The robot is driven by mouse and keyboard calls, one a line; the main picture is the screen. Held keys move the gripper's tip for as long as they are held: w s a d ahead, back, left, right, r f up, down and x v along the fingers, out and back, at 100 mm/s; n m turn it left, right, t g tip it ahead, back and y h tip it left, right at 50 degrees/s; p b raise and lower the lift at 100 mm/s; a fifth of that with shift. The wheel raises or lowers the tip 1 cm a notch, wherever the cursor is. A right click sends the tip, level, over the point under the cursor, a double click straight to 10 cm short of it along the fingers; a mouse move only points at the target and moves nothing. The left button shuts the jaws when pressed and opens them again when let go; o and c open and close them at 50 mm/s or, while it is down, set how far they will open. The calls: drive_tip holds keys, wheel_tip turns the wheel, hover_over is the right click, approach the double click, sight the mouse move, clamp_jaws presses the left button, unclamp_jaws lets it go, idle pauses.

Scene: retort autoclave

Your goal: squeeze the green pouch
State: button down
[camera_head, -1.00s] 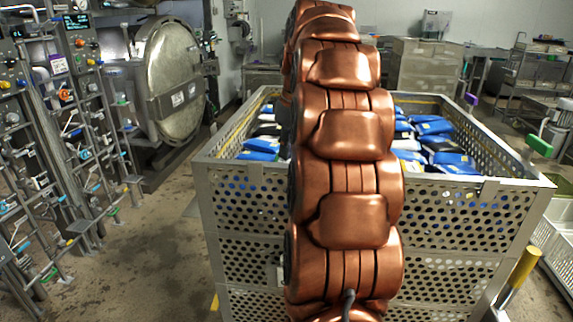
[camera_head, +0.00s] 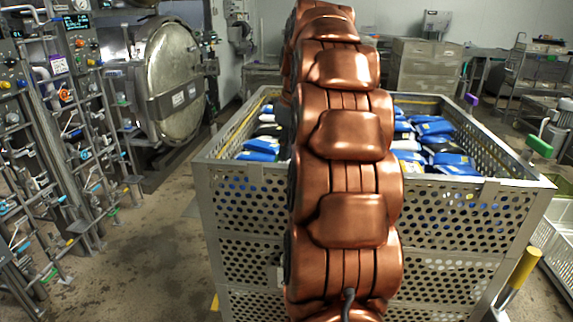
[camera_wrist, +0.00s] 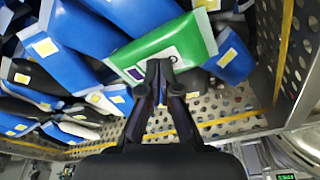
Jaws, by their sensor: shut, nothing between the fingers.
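The green pouch (camera_wrist: 178,42) shows in the wrist view, with white end bands and a label. It lies among blue pouches inside the perforated crate. My gripper (camera_wrist: 158,72) is shut and empty. Its fingertips overlap the near edge of the green pouch in the picture; I cannot tell whether they touch it. In the head view my own arm hides the gripper, and the green pouch does not show.
The metal crate (camera_head: 470,212) has perforated walls and holds many blue (camera_head: 435,127), white and black pouches. A round autoclave door (camera_head: 172,75) stands at the left.

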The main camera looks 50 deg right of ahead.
wheel_tip(320, 180, up, 8)
drive_tip(key=p, duration=0.3)
drive_tip(key=shift+p, duration=0.35)
idle(0.3)
drive_tip(key=shift+f, duration=0.1)
idle(0.3)
